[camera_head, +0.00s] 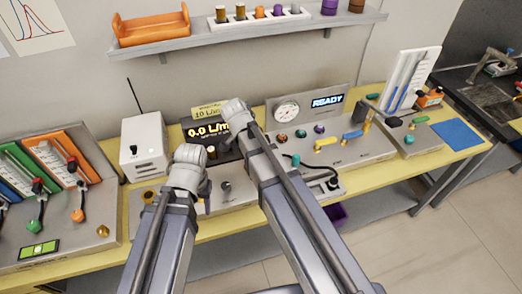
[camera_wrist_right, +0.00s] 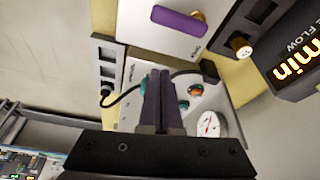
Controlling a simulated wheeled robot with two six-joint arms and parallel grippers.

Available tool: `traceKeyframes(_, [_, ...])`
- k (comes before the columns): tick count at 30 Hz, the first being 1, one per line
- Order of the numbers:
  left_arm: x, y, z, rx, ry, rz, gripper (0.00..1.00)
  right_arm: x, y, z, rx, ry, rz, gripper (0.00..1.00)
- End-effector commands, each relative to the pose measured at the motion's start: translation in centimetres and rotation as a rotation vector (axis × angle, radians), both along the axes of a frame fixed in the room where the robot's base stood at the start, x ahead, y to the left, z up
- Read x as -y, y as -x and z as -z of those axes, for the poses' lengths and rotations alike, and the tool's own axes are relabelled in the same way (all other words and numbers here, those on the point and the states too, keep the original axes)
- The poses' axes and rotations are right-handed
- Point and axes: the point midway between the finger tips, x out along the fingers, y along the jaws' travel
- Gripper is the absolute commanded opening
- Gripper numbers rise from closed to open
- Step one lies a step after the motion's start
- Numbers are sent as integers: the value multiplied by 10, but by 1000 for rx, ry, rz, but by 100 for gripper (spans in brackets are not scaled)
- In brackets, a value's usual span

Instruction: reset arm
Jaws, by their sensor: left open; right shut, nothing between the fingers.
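My left arm reaches up from the bottom of the head view, and its gripper (camera_head: 189,157) is open and empty, above the bench in front of the flow display. Much of its jaws is hidden by the wrist. My right arm ends further up and right, in front of the flow display; its jaws are hidden there by the wrist. In the right wrist view the right gripper (camera_wrist_right: 160,82) is shut, its dark fingers together with nothing between them. They point over the gauge panel (camera_wrist_right: 128,80); I cannot tell the gap.
The yellow bench (camera_head: 455,157) carries a lever panel (camera_head: 68,240) at left, a white box (camera_head: 147,145), the flow display (camera_head: 196,127) and the READY panel (camera_head: 365,152). A shelf (camera_head: 200,42) with an orange tray (camera_head: 150,28) hangs above. The floor at lower right is clear.

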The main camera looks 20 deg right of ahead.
Motion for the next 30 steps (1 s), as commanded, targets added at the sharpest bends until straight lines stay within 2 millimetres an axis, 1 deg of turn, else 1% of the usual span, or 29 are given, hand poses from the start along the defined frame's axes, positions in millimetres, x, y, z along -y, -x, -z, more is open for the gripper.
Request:
traceKeyframes(15, [0, 0, 0, 0, 0, 0, 50, -1, 0, 0, 0, 0, -1, 0])
traceKeyframes(17, [0, 0, 0, 0, 0, 0, 50, -2, 2, 0, -7, -1, -18, 0])
traceKeyframes(19, [0, 0, 0, 0, 0, 0, 50, -7, 10, 1, -30, -6, -78, 0])
traceKeyframes(20, [0, 0, 0, 0, 0, 0, 50, -11, 15, 1, -46, -7, -122, 0])
traceKeyframes(23, [0, 0, 0, 0, 0, 0, 50, -27, 37, 3, -121, -23, -334, 0])
traceKeyframes(27, [0, 0, 0, 0, 0, 0, 50, -54, 75, 7, -243, -52, -725, 0])
traceKeyframes(30, [0, 0, 0, 0, 0, 0, 50, -71, 100, 8, -314, -73, -995, 0])
